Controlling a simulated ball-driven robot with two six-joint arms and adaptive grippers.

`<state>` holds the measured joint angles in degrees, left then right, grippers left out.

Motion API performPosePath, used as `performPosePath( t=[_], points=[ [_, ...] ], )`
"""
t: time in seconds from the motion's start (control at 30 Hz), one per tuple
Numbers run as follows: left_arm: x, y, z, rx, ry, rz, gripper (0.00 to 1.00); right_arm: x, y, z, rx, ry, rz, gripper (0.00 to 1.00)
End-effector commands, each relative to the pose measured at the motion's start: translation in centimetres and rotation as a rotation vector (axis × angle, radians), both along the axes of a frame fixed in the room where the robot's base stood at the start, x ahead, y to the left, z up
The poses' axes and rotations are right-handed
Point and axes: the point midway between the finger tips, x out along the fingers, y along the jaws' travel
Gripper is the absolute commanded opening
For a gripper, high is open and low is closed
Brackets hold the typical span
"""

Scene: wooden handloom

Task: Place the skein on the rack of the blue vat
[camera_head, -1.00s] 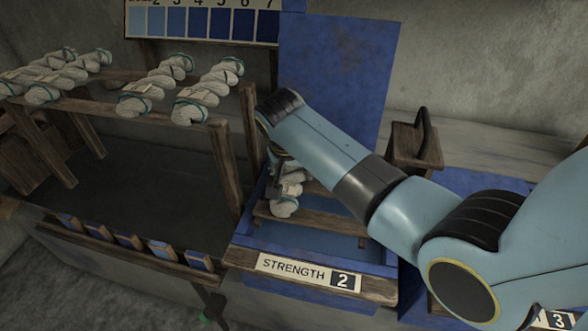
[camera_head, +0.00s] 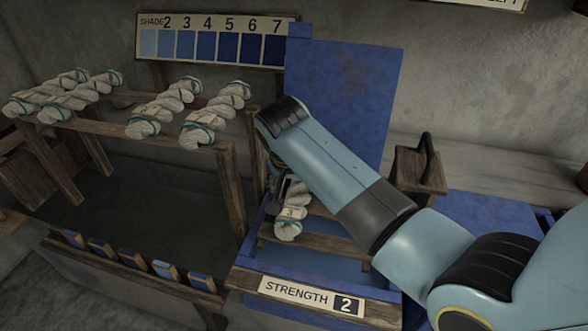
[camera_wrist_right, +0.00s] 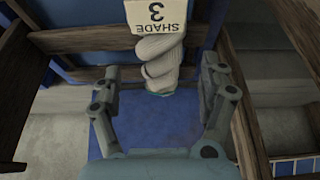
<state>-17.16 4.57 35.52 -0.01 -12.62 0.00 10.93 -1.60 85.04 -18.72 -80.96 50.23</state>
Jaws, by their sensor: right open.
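The white skein (camera_head: 289,223) lies across the wooden rack (camera_head: 325,240) of the blue vat, whose front bears a "STRENGTH 2" sign (camera_head: 312,297). In the right wrist view the skein (camera_wrist_right: 158,62) carries a tag reading "SHADE 3" (camera_wrist_right: 158,15). My right gripper (camera_head: 285,190) is at the skein's far part in the head view, partly hidden by my arm. In the wrist view my right gripper (camera_wrist_right: 160,80) is open, with its fingers apart on either side of the skein and gaps between them and it. My left gripper is not in view.
A wooden stand (camera_head: 228,185) at the left holds several other white skeins (camera_head: 215,115). The blue lid (camera_head: 345,90) stands upright behind the vat. A small wooden piece (camera_head: 420,165) sits to the right. Several blue sample tiles (camera_head: 130,259) line the front beam.

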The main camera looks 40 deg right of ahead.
Motion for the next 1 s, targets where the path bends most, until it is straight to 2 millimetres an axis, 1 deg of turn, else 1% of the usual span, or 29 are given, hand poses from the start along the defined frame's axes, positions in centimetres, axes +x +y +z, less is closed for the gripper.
performPosePath(
  t=[0.03, 0.2, 0.3, 0.4, 0.53, 1.0],
  points=[
    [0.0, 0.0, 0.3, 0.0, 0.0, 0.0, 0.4, -0.2, 0.4, 1.3, 0.002, -0.004, 0.001, 0.77],
    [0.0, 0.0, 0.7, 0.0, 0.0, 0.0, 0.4, -1.2, 1.5, 4.7, 0.001, -0.003, 0.0, 0.77],
    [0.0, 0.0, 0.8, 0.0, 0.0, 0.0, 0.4, -1.5, 1.9, 6.1, 0.001, -0.002, 0.0, 0.77],
    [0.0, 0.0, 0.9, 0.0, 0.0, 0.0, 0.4, -1.8, 2.2, 6.9, 0.001, -0.001, 0.0, 0.77],
    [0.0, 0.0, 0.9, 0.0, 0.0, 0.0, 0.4, -2.0, 2.3, 7.3, 0.0, 0.001, 0.0, 0.77],
    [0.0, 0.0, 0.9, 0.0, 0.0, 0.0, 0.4, -1.9, 2.3, 7.3, -0.001, 0.001, 0.0, 0.77]
  ],
)
